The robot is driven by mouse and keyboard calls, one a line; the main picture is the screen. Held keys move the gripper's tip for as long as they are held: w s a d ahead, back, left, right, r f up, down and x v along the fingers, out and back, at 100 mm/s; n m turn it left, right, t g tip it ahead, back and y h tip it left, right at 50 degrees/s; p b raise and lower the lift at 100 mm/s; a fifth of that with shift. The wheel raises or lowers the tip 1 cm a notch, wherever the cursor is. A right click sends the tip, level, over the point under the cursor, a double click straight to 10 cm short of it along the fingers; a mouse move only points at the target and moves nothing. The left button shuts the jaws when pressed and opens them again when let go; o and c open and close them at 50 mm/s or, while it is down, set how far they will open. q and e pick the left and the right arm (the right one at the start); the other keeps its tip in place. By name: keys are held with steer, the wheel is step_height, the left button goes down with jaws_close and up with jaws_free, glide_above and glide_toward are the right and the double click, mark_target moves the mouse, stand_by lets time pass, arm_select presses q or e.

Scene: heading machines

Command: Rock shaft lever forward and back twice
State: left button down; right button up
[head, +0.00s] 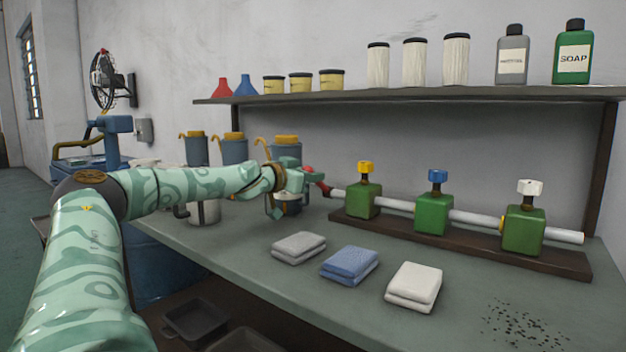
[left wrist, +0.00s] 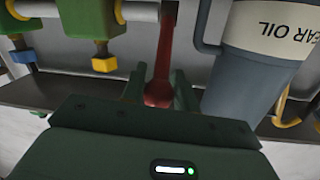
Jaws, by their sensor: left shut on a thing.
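The shaft (head: 472,218) is a light metal rod running through several green blocks on a dark base board. The red lever (head: 319,186) sits at the shaft's left end. My left gripper (head: 311,178) reaches it from the left. In the left wrist view the red lever (left wrist: 160,75) stands between the two green fingers of my left gripper (left wrist: 160,92), with its rounded end between them. The gripper is shut on the lever. My right gripper is in neither view.
A blue-grey gear oil can (left wrist: 258,55) stands close beside the lever in the left wrist view. Folded grey (head: 298,247), blue (head: 349,265) and white (head: 413,287) cloths lie in front of the shaft. A shelf (head: 420,95) with bottles hangs above the bench.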

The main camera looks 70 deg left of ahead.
arm_select(q)
steer(key=shift+f, duration=0.15)
steer(key=c, duration=1.4)
jaws_free()
steer(key=shift+s+d+r, duration=0.2)
steer(key=shift+s+d, duration=0.05)
steer(key=shift+s, duration=0.3)
steer(key=p+v, duration=0.2)
steer(key=v, duration=1.3)
steer(key=shift+s+f, duration=0.1)
steer(key=shift+f, duration=0.05)
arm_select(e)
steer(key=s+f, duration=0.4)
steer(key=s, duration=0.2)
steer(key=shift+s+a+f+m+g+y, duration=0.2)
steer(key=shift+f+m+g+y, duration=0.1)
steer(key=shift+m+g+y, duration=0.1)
arm_select(q)
steer(key=shift+o, duration=0.2)
steer(key=shift+d, duration=0.1)
